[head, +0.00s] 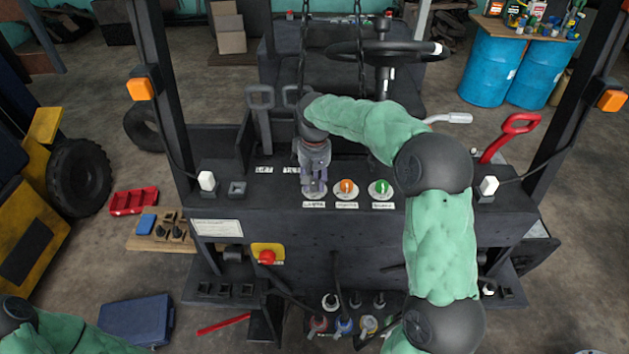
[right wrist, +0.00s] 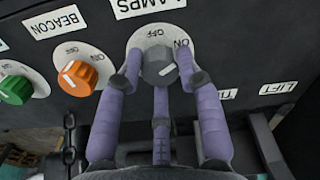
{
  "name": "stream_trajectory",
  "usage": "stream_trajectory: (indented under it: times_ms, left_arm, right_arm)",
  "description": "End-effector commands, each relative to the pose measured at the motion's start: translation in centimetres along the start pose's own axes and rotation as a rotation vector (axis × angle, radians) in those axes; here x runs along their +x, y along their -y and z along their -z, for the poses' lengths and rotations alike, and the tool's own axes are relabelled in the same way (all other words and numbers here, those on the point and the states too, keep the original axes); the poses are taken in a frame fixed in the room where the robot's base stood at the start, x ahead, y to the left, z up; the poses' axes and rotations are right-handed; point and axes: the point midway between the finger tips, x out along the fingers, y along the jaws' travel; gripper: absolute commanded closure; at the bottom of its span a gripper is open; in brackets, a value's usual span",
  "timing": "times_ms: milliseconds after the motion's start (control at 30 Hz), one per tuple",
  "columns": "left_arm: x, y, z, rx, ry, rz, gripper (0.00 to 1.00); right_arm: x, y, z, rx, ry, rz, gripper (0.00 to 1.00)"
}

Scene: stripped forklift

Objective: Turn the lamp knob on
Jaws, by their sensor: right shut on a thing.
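The lamp knob is a dark grey knob (right wrist: 158,66) on a white round plate marked OFF and ON, under the label LAMPS (right wrist: 148,5) in the right wrist view. Its pointer line is directed toward the ON side. My right gripper (right wrist: 160,72) has its purple fingers shut around this knob. In the head view my right gripper (head: 314,185) is over the leftmost dial of the panel and hides the knob. My left gripper is out of view; only part of my left arm shows at the lower left.
An orange BEACON knob (head: 346,187) and a green knob (head: 381,187) sit close to the right of the lamp dial. A red lever (head: 512,135) stands at the right. A red emergency button (head: 267,257) is below the panel.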

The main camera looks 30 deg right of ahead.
Motion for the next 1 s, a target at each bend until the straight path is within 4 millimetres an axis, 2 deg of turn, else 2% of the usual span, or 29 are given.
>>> stream_trajectory:
  times_ms: [567, 600, 667, 1000]
  left_arm:
    - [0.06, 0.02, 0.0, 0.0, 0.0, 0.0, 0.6]
    - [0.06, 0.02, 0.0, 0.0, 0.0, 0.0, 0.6]
    - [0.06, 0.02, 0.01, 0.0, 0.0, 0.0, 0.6]
    - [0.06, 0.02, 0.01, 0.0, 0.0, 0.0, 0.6]
  right_arm:
    - [0.04, 0.03, 0.01, 0.033, 0.0, 0.001, 0.96]
    - [0.04, 0.03, 0.01, 0.033, 0.0, 0.001, 0.55]
    - [0.04, 0.03, 0.01, 0.032, 0.0, 0.001, 0.4]
    - [-0.08, 0.01, 0.02, 0.032, -0.001, 0.0, 0.4]
